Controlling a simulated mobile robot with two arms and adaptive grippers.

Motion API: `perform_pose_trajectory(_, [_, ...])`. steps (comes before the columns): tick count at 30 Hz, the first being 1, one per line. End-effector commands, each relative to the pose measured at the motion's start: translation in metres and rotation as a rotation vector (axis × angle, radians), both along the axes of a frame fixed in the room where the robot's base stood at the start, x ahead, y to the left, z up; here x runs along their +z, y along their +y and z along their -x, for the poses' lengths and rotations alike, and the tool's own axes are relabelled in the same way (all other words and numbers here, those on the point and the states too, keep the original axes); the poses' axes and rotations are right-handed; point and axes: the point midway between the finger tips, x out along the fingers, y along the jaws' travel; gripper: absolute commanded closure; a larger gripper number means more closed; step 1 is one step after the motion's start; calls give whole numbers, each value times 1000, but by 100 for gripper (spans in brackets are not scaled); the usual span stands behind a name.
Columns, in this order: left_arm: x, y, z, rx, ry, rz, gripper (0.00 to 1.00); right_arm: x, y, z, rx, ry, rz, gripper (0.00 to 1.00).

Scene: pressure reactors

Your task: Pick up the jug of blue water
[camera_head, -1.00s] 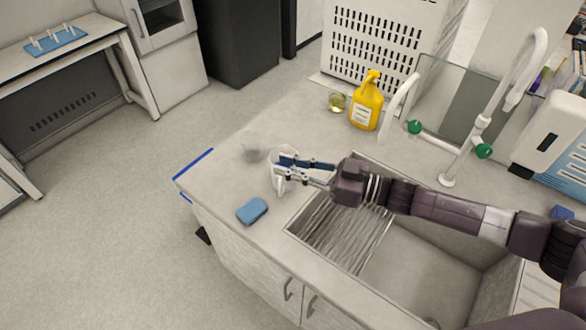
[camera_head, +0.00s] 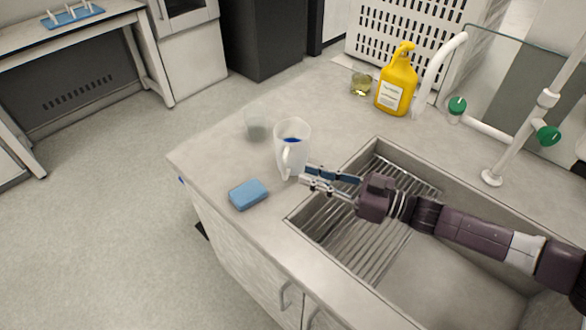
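The jug of blue water (camera_head: 297,138) is a pale, translucent jug standing upright on the counter, with dark blue liquid visible inside its mouth. Its handle (camera_head: 285,164) faces toward the front of the counter. My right gripper (camera_head: 305,177) is just right of the handle, low beside the jug, with its fingers pointing left toward it. The two fingers are apart, with nothing seen between them. I cannot tell whether a fingertip touches the jug. My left gripper is not in view.
A clear glass beaker (camera_head: 256,125) stands close behind the jug to the left. A blue sponge (camera_head: 249,195) lies in front. The sink (camera_head: 440,275) with its metal rack (camera_head: 365,235) is at right. A yellow bottle (camera_head: 397,80) and a small beaker (camera_head: 361,84) stand farther back.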

Motion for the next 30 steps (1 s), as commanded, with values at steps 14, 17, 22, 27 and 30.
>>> perform_pose_trajectory(14, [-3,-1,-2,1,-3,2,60,-10,33,-18,1,-2,-2,82])
perform_pose_trajectory(17, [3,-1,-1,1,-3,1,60,-9,46,-26,1,-1,-2,82])
perform_pose_trajectory(22, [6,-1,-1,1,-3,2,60,-12,65,-36,0,0,-1,82])
perform_pose_trajectory(27, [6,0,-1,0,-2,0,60,-13,69,-38,0,0,0,82])
perform_pose_trajectory(30, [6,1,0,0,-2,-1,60,-13,69,-38,0,0,0,82])
